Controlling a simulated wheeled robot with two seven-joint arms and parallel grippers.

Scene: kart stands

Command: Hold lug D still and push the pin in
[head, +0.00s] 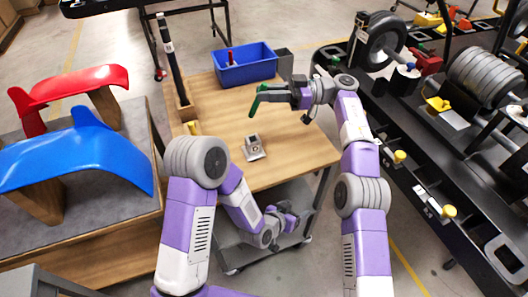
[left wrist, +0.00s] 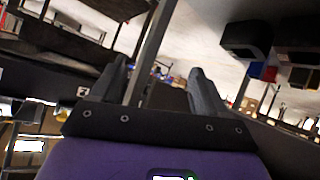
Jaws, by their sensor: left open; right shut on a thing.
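A small grey metal lug (head: 253,147) stands on the wooden top of a cart; I cannot read a letter on it. My right gripper (head: 268,97) is shut on a green, bent, pin-like piece (head: 257,99), held above the table behind the lug and apart from it. My left gripper (head: 292,216) is low, in front of the table edge and over the cart's lower shelf, well below the lug. In the left wrist view its two fingers (left wrist: 160,88) are spread with nothing between them. The lug does not show there.
A blue bin (head: 245,66) with a red item stands at the table's back, beside a grey container (head: 284,62). A dark post (head: 172,60) rises at the back left. Red (head: 70,85) and blue (head: 75,150) panels lie left. A black rack with wheels (head: 440,170) stands right.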

